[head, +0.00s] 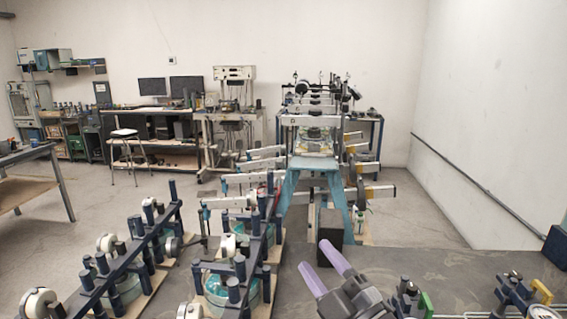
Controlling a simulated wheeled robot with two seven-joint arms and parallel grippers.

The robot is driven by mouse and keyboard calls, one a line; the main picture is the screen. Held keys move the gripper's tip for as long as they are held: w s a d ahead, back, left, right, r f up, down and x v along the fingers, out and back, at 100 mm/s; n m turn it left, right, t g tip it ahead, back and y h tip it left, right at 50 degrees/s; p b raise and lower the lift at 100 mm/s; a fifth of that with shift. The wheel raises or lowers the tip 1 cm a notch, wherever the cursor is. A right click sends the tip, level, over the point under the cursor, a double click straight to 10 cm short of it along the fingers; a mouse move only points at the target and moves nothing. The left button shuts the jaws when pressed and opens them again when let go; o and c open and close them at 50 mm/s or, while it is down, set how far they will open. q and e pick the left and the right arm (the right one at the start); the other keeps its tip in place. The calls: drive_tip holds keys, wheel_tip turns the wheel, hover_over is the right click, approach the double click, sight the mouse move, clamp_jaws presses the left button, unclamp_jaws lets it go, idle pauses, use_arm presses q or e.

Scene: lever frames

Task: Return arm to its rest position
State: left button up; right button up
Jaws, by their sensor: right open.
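My right gripper (315,257) is at the bottom centre-right of the head view. Its two purple fingers stand apart and point up and to the left, with nothing visible between them. Its dark grey body runs off the bottom edge. A black block (330,228) stands just beyond the fingertips; I cannot tell whether they touch it. A dark blue lever frame (138,248) with upright posts and white round parts stands at the lower left. A second such frame (262,240) stands left of the gripper. My left gripper does not show.
A light blue stand (289,190) with several white-ended bars is straight ahead. More blue and green hardware (520,292) lies at the lower right. The dark grey surface (440,262) right of the gripper is partly bare. Benches with equipment (155,135) line the back wall.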

drive_tip(key=s+d+f+m+g+h, duration=0.3)
drive_tip(key=s+d+f+m+h, duration=0.15)
drive_tip(key=f+m+h, duration=0.35)
drive_tip(key=s+d+f+m+g+h, duration=0.35)
drive_tip(key=d+f+m, duration=0.2)
drive_tip(key=f, duration=0.35)
drive_tip(key=s+f+m+g, duration=0.2)
drive_tip(key=s+f+g, duration=0.2)
drive_tip(key=s, duration=0.3)
drive_tip(key=s+f+m+g, duration=0.1)
drive_tip(key=s+f+g, duration=0.3)
drive_tip(key=s, duration=0.3)
drive_tip(key=s+f+g+b, duration=0.1)
drive_tip(key=s+f+b, duration=0.15)
drive_tip(key=f, duration=1.05)
drive_tip(key=s+f+g+b, duration=0.15)
drive_tip(key=f+b, duration=0.25)
drive_tip(key=f, duration=0.9)
drive_tip(key=s+d+f+b, duration=0.3)
drive_tip(key=s+f, duration=1)
drive_tip(key=shift+g+h, duration=0.35)
drive_tip(key=shift+g, duration=0.05)
